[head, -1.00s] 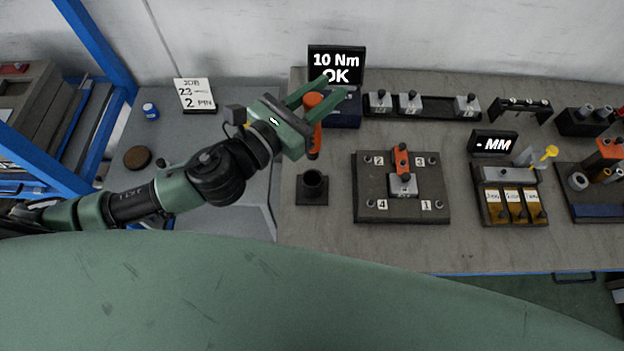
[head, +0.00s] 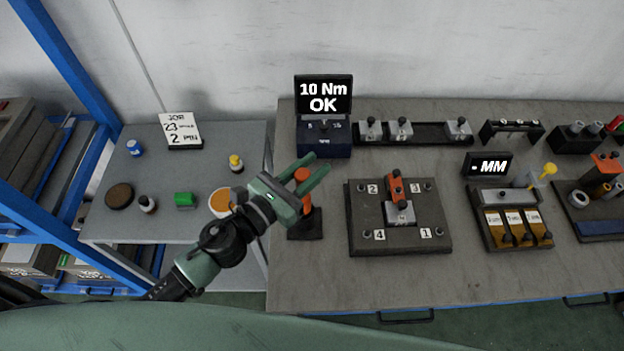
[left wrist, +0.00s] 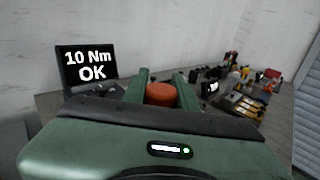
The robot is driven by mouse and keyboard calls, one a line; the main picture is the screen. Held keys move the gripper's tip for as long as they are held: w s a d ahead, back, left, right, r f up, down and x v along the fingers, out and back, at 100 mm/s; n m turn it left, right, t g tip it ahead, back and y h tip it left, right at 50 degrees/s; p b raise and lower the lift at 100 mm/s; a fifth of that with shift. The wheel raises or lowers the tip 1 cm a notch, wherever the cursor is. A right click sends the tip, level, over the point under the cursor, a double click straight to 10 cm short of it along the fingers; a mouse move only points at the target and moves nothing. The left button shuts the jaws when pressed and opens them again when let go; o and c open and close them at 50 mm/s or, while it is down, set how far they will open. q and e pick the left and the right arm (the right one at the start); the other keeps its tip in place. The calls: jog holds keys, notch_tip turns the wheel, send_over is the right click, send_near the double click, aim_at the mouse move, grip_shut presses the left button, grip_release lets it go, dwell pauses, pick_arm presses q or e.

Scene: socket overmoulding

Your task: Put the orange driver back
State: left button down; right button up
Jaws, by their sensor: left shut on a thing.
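The orange driver (head: 302,176) is upright between the fingers of my left gripper (head: 306,180). My left gripper is shut on it near its orange top. The driver's lower end is at the black holder (head: 317,225) on the bench; the gripper and driver partly hide the holder, so I cannot tell how deep the driver sits. In the left wrist view the driver's round orange top (left wrist: 160,94) shows between the two green fingers. My right gripper is not in view.
A 10 Nm OK display (head: 323,96) stands behind the holder. A dark plate (head: 370,238) with numbered corners and a clamped block lies to the right. A grey side table (head: 160,225) with small pots is on the left.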

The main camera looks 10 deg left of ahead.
pick_arm(q)
jog(key=shift+f+b, duration=0.45)
jog(key=shift+f, duration=1.15)
jog(key=shift+f, duration=0.15)
jog(key=c, duration=1.5)
grip_release()
jog(key=shift+f, duration=0.15)
jog(key=shift+c, duration=0.2)
jog(key=o, duration=0.4)
jog(key=shift+r, duration=0.2)
